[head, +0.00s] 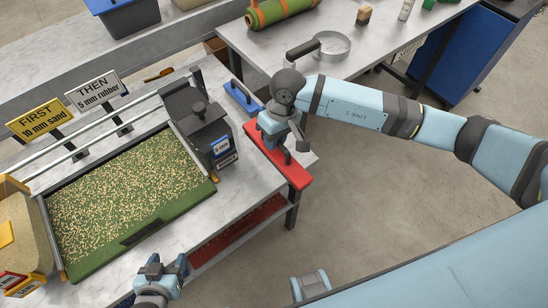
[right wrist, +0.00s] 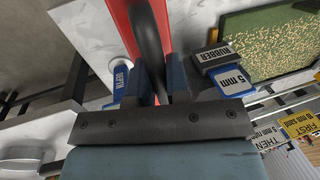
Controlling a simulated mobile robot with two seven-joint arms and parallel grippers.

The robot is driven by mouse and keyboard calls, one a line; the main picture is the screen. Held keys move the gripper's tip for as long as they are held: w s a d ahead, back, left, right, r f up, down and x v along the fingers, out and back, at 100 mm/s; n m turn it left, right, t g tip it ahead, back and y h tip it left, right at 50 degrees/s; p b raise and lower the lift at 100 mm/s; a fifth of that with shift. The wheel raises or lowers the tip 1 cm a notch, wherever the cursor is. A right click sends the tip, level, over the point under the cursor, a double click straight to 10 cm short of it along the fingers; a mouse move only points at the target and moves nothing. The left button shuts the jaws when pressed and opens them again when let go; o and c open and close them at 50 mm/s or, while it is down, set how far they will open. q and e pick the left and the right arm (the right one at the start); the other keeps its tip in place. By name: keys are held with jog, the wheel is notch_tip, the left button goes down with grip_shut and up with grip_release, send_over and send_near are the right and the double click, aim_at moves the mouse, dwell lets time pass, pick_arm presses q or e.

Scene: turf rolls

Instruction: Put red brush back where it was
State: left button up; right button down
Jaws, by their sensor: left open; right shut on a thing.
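The red brush (head: 296,173) is a long red bar with a dark arched handle. It is at the right edge of the marble worktable (head: 195,235), beside the dark hopper. My right gripper (head: 270,140) is shut on its handle, which also shows between the fingers in the right wrist view (right wrist: 148,45). I cannot tell whether the bar touches the tabletop. The gripper hides part of it. My left gripper (head: 165,270) is open and empty near the table's front edge.
The dark hopper (head: 212,140) stands beside a tray of green turf (head: 130,195) strewn with pale grains. A blue tool (head: 238,102) with a dark handle lies behind the brush. Signs (head: 40,117) stand at the back left. A pan (head: 333,45) rests on the rear table.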

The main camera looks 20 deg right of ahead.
jog(key=x, duration=0.2)
jog(key=d+x, duration=0.1)
jog(key=x, duration=0.3)
jog(key=shift+w+d+f+p, duration=0.1)
jog(key=shift+w+f+p, duration=0.2)
jog(key=shift+w+p, duration=0.05)
jog(key=x, duration=0.3)
jog(key=shift+w+d+f, duration=0.1)
jog(key=shift+d+f, duration=0.15)
jog(key=shift+d, duration=0.05)
jog(key=shift+f, duration=0.3)
pick_arm(q)
jog(key=shift+w+r, duration=0.3)
jog(key=shift+r, duration=0.55)
jog(key=shift+f, duration=0.1)
pick_arm(e)
jog(key=shift+f, duration=0.15)
jog(key=c, duration=1.1)
grip_release()
